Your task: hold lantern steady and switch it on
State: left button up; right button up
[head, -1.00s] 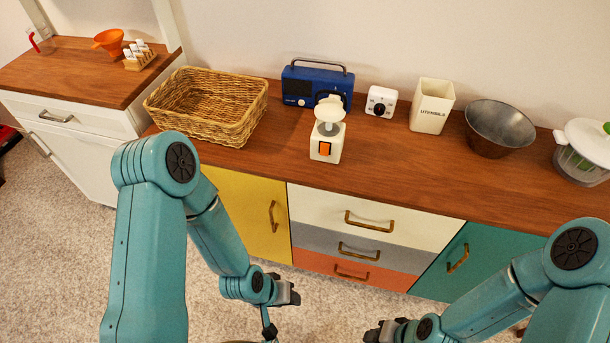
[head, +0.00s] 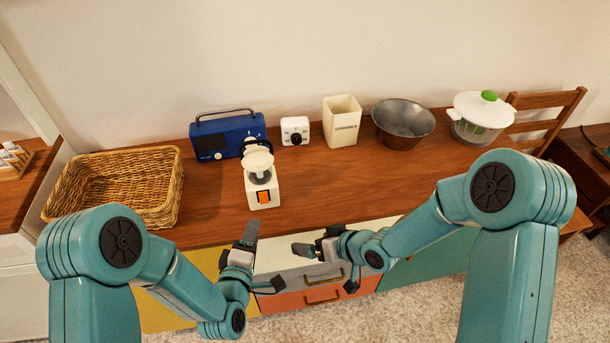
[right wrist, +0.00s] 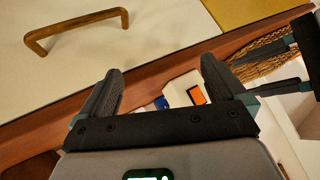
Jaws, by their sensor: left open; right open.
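The lantern (head: 261,183) stands upright near the front edge of the wooden counter, in front of the blue radio. It has a white square base with an orange switch (head: 264,197) on its front and a pale round top. The lantern's base (right wrist: 182,88) and orange switch also show between my right fingers in the right wrist view. My left gripper (head: 248,240) is open and empty, its fingers pointing up just in front of the counter, below the lantern. My right gripper (head: 312,249) is open and empty, in front of the drawers, right of the left one. Neither touches the lantern.
A wicker basket (head: 120,160) stands left. Behind and right are the blue radio (head: 226,137), white timer (head: 295,131), utensil holder (head: 341,122), metal bowl (head: 402,120) and salad spinner (head: 481,116). The counter right of the lantern is clear. Drawer handles (head: 322,298) protrude below.

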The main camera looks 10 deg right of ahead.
aim_at(260, 167)
jog(key=w+r+n+t+y, duration=0.1)
jog(key=w+r+n+y, duration=0.2)
jog(key=r, duration=0.5)
jog(key=w+r+n+t, duration=0.1)
jog(key=w+r+n, duration=0.35)
jog(key=r, duration=0.45)
jog(key=shift+m, duration=0.45)
jog(key=x, duration=1.6)
jog(key=shift+w+a, duration=0.3)
jog(key=c, duration=1.4)
